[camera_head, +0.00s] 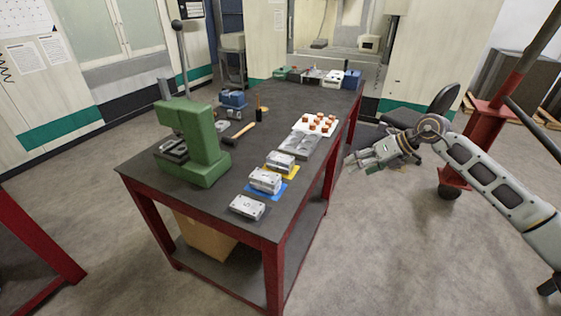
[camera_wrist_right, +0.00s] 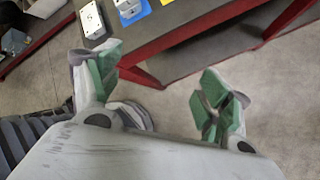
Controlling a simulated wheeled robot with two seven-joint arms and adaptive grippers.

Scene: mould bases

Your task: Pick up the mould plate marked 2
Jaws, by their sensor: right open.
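Three grey metal mould plates lie in a row along the table's near right edge in the head view. The nearest plate (camera_head: 247,207) lies on the dark top, the middle plate (camera_head: 265,181) on a blue mat, and the far plate (camera_head: 280,161) on a yellow mat. Their numbers are too small to read there. In the right wrist view, one plate (camera_wrist_right: 92,20) carries a dark mark I cannot read surely; another plate (camera_wrist_right: 128,8) is on blue. My right gripper (camera_head: 354,161) is open and empty, off the table's right side, apart from the plates; its green-padded fingers (camera_wrist_right: 162,78) are spread.
The red-framed table (camera_head: 210,273) has a green press (camera_head: 205,150) and a hammer (camera_head: 240,131) left of the plates. A grey tray (camera_head: 299,146) and a white tray with orange-brown pieces (camera_head: 300,126) lie behind. A chair (camera_head: 440,103) stands beyond my right arm.

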